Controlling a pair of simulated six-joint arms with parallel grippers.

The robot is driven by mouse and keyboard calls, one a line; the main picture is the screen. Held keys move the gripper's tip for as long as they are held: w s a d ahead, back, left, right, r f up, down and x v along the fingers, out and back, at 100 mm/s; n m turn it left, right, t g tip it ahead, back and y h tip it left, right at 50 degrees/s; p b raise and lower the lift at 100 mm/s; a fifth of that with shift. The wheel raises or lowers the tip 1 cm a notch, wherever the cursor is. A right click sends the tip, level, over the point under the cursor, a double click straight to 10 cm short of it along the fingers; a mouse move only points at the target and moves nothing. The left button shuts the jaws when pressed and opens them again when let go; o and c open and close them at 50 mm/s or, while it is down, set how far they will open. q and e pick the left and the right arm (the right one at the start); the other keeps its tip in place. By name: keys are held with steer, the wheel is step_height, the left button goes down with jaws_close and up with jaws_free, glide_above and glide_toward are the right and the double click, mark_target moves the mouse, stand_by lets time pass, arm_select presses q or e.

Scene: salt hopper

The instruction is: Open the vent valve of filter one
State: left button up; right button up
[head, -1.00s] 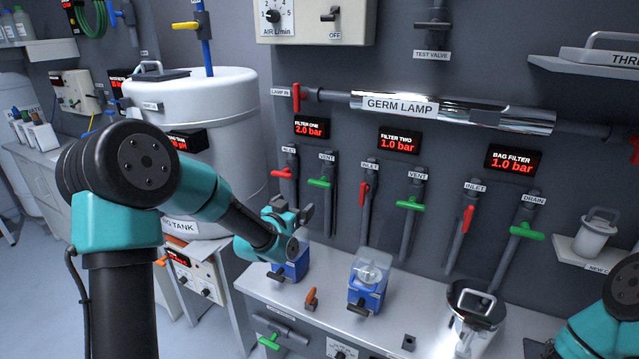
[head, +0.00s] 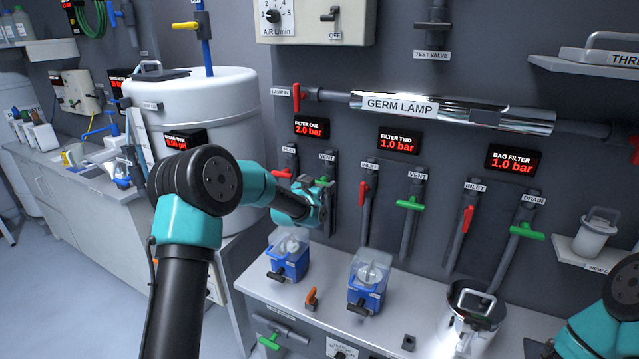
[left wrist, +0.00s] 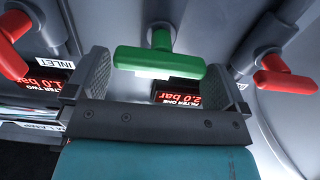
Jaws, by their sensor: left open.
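The filter one display (head: 311,128) reads 2.0 bar. Below it, the red inlet handle (head: 281,174) shows beside the vent pipe (head: 328,162), and my left gripper (head: 329,190) covers the vent handle in the head view. In the left wrist view, which is upside down, the green vent handle (left wrist: 160,62) lies crosswise between the spread fingers of the left gripper (left wrist: 163,85). The gripper is open, with gaps visible at both handle ends. A dark part of my right arm (head: 540,348) is cut off at the bottom edge, its jaws unclear.
The red filter two inlet handle (head: 364,190) and green vent handle (head: 411,204) are to the right. Two blue filter housings (head: 287,263) (head: 367,287) stand on the bench below. The white tank (head: 205,110) is left of the gripper.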

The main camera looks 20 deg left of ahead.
arm_select(q)
steer(key=shift+w+d, duration=0.1)
steer(key=shift+w, duration=0.7)
steer(key=c, duration=0.6)
